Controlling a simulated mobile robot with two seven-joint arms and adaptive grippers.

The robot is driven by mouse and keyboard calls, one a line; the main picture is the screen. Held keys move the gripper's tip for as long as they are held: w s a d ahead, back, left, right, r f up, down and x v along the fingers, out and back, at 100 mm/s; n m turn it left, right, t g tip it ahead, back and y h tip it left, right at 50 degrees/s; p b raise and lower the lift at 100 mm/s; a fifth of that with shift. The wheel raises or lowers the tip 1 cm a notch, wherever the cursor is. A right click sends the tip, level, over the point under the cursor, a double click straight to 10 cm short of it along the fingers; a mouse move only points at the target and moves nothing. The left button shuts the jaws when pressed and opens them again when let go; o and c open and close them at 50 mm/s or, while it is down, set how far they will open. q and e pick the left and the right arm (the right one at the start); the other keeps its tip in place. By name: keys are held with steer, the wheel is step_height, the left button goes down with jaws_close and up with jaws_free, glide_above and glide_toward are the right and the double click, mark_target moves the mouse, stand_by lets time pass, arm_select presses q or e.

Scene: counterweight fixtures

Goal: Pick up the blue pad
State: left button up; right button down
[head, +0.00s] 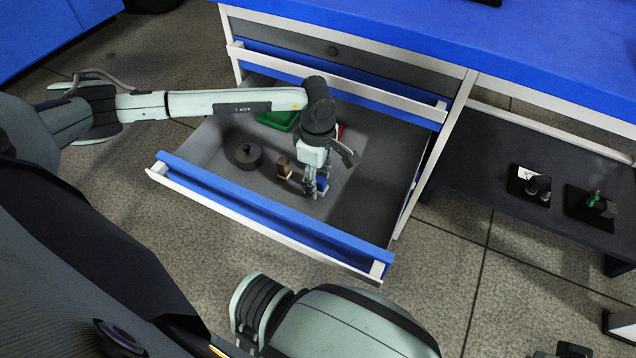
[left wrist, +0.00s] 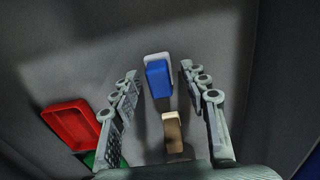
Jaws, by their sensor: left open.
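The blue pad (left wrist: 159,79) is a small blue block with a white edge, lying on the drawer floor. In the left wrist view it sits between and beyond the open fingers of my left gripper (left wrist: 160,98). In the head view the blue pad (head: 322,183) shows partly behind the fingers of my left gripper (head: 314,191), which points down into the drawer. My left gripper is open, with nothing in its grasp. My right gripper is not in view.
The open drawer (head: 270,222) also holds a tan block (left wrist: 173,133) close to the pad, a red tray (left wrist: 72,125), a green tray (head: 279,119) and a dark round weight (head: 246,155). Another drawer (head: 340,75) above is slightly open. The drawer's right side is clear.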

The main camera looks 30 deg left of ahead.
mark_target(318, 179)
arm_select(q)
steer(key=shift+c, duration=0.4)
jaws_close()
step_height(318, 179, up, 10)
steer(key=shift+r, duration=0.1)
stand_by(0.3)
